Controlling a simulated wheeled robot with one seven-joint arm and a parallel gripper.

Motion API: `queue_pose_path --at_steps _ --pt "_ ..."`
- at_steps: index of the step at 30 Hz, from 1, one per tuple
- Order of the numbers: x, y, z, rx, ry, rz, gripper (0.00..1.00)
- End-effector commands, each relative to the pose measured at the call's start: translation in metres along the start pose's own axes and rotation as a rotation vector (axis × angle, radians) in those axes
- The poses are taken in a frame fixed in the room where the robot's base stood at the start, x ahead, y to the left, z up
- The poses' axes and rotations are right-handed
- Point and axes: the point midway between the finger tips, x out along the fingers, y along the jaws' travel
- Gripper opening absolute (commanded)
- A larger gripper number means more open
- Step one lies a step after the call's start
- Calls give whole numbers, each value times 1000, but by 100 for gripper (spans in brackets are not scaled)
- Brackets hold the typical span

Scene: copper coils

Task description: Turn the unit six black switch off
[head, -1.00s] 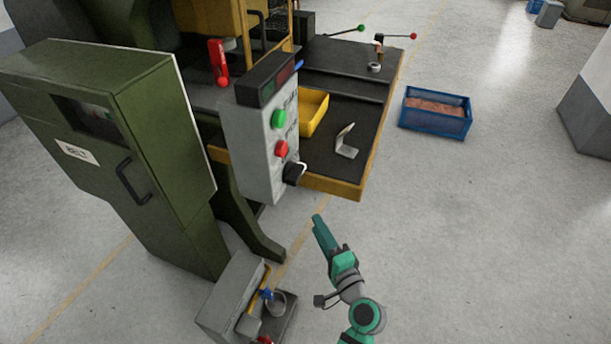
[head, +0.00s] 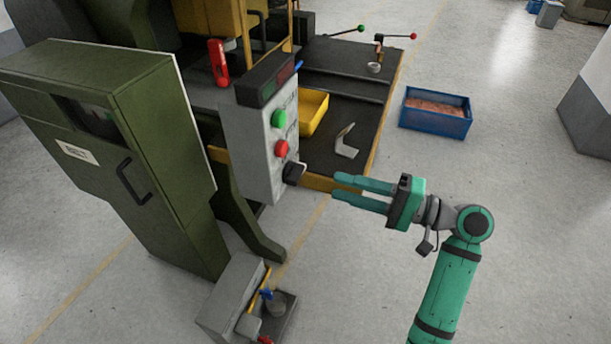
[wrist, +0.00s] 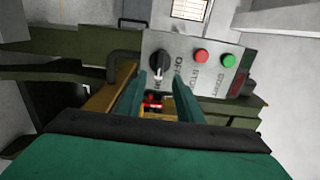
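The black rotary switch (head: 294,173) sits at the bottom of a grey control box (head: 250,140), below a red and a green button. In the wrist view the black switch (wrist: 159,61) has a white pointer mark, with lettering beside it that I cannot fully read. My gripper (head: 334,186) is open and empty, to the right of the switch and apart from it, with its fingers pointing left toward the box. In the wrist view my two green fingers (wrist: 160,92) show on either side below the switch.
A green cabinet (head: 150,120) with a handle stands left of the box. A black worktable (head: 345,100) with a yellow edge is behind it, holding a yellow bin (head: 313,112). A grey pedal unit (head: 232,290) is on the floor. The floor to the right is clear around a blue crate (head: 435,125).

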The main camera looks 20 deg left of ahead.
Motion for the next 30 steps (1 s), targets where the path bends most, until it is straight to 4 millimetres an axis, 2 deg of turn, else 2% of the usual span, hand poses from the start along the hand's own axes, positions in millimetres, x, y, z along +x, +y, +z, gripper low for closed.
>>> queue_pose_path --at_steps 9,15,21,30 --pt "54 1 0 -1 0 0 33" --pt "83 0 0 -1 1 0 33" --pt "96 0 0 -1 3 -1 33" --pt "97 0 0 -1 3 -1 33"
